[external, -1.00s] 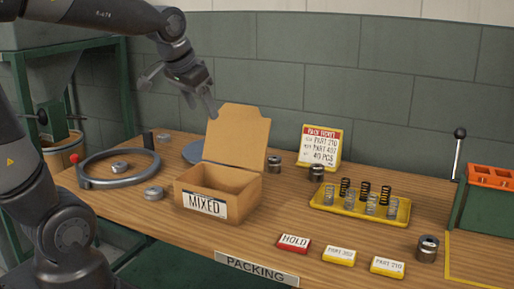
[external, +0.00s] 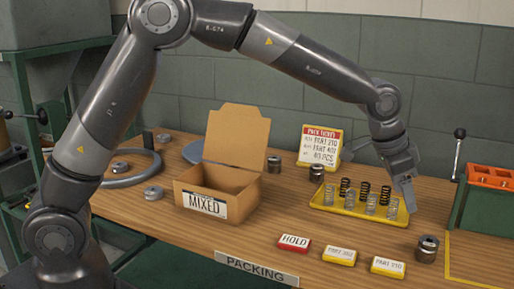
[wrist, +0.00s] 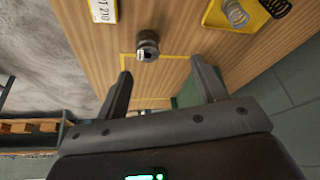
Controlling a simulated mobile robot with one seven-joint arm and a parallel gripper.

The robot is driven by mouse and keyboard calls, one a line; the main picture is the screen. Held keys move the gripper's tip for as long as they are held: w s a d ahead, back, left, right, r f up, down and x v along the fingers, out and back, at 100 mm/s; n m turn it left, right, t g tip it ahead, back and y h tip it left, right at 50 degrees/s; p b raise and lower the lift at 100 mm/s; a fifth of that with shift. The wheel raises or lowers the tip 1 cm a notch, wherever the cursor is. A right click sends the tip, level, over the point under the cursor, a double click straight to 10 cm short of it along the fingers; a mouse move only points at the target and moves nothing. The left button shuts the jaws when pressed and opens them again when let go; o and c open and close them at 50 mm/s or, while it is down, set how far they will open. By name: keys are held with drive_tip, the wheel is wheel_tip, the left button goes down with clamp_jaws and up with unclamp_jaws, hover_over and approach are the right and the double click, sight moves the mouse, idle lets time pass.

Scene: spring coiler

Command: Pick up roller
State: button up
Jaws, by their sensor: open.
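A short dark metal roller (external: 427,249) stands at the right front of the bench. In the wrist view the roller (wrist: 147,46) is ahead of the fingertips, a little left of the middle between them, and apart from both. My gripper (external: 376,184) is open and empty, in the air over the spring tray, up and left of the roller in the external view. In the wrist view both fingers of my gripper (wrist: 161,67) are spread wide. Similar metal cylinders stand near the ticket stand (external: 319,147), one (external: 317,173) in front of it and another (external: 274,164) to its left.
A yellow tray (external: 327,203) holds several springs. A red HOLD block (external: 294,243) and two yellow part blocks (external: 341,256) (external: 387,267) lie left of the roller. A green unit with orange bins (external: 491,177) and a lever (external: 457,150) stand right. An open MIXED box (external: 240,200) is central.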

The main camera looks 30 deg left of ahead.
sight(429, 241)
drive_tip(key=shift+m, duration=0.3)
drive_tip(key=d+f, duration=0.1)
drive_tip(key=f, duration=0.1)
drive_tip(key=d+f, duration=0.4)
drive_tip(key=f, duration=0.1)
drive_tip(key=shift+s+d+f, duration=0.1)
drive_tip(key=shift+s+d, duration=0.1)
drive_tip(key=shift+s, duration=0.15)
drive_tip(key=shift+d+x, duration=0.15)
drive_tip(key=shift+x, duration=1.1)
drive_tip(key=shift+d+x, duration=0.2)
drive_tip(key=shift+x, duration=1.1)
drive_tip(key=shift+w, duration=0.1)
drive_tip(key=shift+c, duration=0.3)
drive_tip(key=c, duration=1.2)
drive_tip(key=shift+r, duration=0.2)
drive_tip(key=shift+c, duration=0.4)
drive_tip(key=shift+r, duration=0.1)
